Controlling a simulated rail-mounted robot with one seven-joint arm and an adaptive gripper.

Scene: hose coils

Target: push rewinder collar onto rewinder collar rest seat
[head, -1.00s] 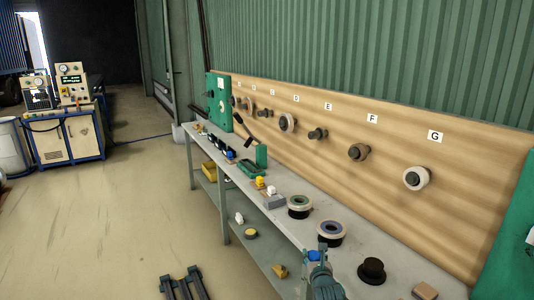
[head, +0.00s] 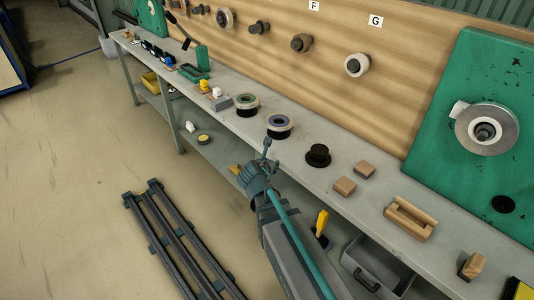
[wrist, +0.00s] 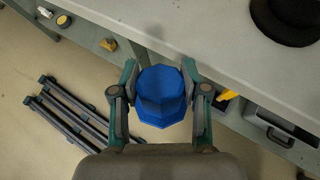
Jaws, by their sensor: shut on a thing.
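A blue faceted piece (wrist: 161,95), apparently the rewinder collar, sits between the two fingers of my gripper (wrist: 160,78) in the wrist view. My gripper is shut on it. In the head view my gripper (head: 264,163) is at the front edge of the grey bench, and the blue piece cannot be made out there. A black flanged hub (head: 318,155) stands upright on the bench to the right of my gripper; it also shows at the top right of the wrist view (wrist: 288,18). Which part is the rest seat, I cannot tell for certain.
The bench (head: 290,158) holds ringed coils (head: 279,127), wooden blocks (head: 345,187) and a wooden handle piece (head: 410,218). A green panel (head: 450,100) with a metal disc and spindle (head: 486,130) stands at right. A grey bin (head: 378,263) sits below the bench; a dark rack (head: 180,240) lies on the floor.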

